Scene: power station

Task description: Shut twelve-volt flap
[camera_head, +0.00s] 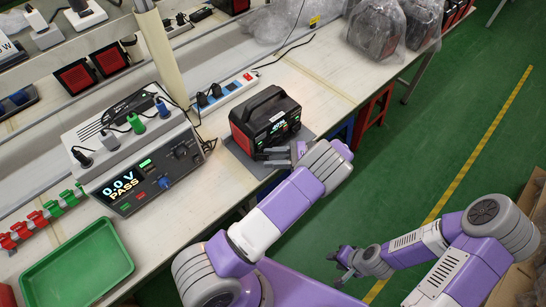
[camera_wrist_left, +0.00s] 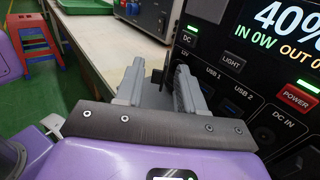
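The power station (camera_head: 264,118), a black box with red trim and a top handle, stands on a dark mat at the bench edge. Its front, with a 40% display, DC, LIGHT and POWER buttons and USB ports, fills the right of the left wrist view (camera_wrist_left: 262,80). My right gripper (camera_head: 340,266) is open and empty over the floor.
A tester (camera_head: 145,170) reading 0.0 V PASS stands left of the power station, with a power strip (camera_head: 226,92) behind. A green tray (camera_head: 78,265) lies at lower left. Bagged units (camera_head: 377,27) stand at the far end. The floor right of the bench is mostly clear.

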